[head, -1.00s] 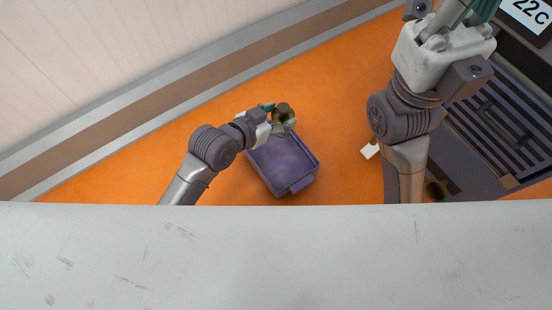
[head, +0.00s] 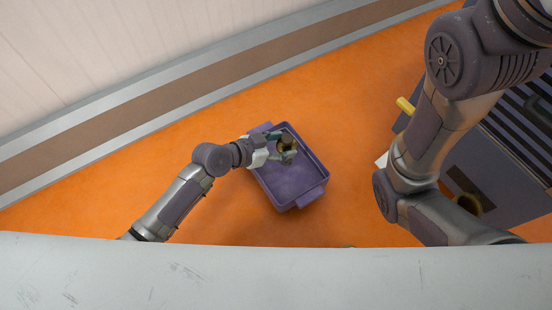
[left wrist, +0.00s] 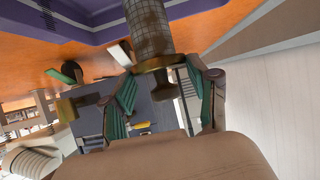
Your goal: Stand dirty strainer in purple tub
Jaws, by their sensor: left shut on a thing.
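The dirty strainer (left wrist: 148,28), a mesh cylinder with a brass rim, is held in my left gripper (head: 284,153). In the head view the strainer (head: 288,144) is small and dark and appears over the upper part of the purple tub. In the left wrist view its mesh body points to the top of the picture, and the green-padded fingers are around its lower end. The purple tub (head: 292,190) sits open on the orange surface; its rim (left wrist: 80,30) shows in the left wrist view. Whether the strainer touches the tub is unclear. My right gripper is out of view.
A dark slatted machine (head: 515,150) stands at the right, partly behind my right arm. A yellow piece (head: 405,105) shows near it. A grey and brown wall base (head: 150,110) runs behind the tub. The orange surface (head: 350,140) right of the tub is clear.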

